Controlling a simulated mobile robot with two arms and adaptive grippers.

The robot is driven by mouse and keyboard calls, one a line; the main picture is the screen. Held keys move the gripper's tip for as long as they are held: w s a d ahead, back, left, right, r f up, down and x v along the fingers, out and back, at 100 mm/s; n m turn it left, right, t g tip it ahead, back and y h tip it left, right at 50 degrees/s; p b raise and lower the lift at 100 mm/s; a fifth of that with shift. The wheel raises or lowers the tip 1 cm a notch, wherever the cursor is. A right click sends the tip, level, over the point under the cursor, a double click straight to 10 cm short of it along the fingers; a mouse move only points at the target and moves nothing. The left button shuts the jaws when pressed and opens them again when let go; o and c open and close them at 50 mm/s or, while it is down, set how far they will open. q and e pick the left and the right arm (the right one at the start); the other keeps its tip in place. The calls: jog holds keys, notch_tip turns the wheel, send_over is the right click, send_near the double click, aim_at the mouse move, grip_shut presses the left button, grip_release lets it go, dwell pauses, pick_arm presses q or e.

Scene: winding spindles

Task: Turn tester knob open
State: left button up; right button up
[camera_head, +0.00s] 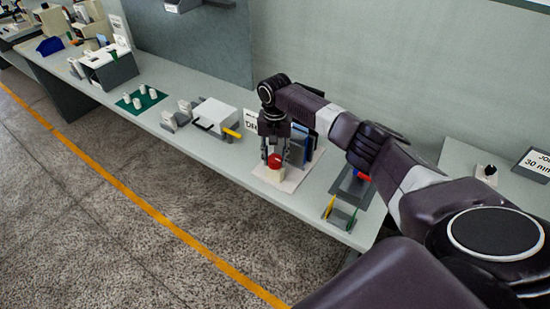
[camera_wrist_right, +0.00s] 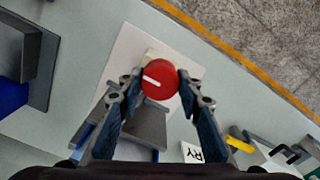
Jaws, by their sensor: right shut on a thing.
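The tester knob (camera_wrist_right: 160,80) is round and red with a white pointer mark. It sits on a pale block on a white base plate (camera_wrist_right: 128,48) in the right wrist view. In the head view the knob (camera_head: 275,161) shows at the front of the tester's white plate (camera_head: 290,182). My right gripper (camera_wrist_right: 161,82) has a finger on each side of the knob and is shut on it. It reaches down from above in the head view (camera_head: 274,150). The white mark points to the left and slightly up in the wrist view. My left gripper is not in view.
A grey and blue upright part (camera_head: 299,146) stands close behind the knob. A white box with a yellow piece (camera_head: 231,133) is to the left. A grey holder with coloured pens (camera_head: 340,213) stands to the right. A green mat (camera_head: 141,98) lies farther left.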

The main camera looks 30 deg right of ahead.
jog(key=shift+c, duration=1)
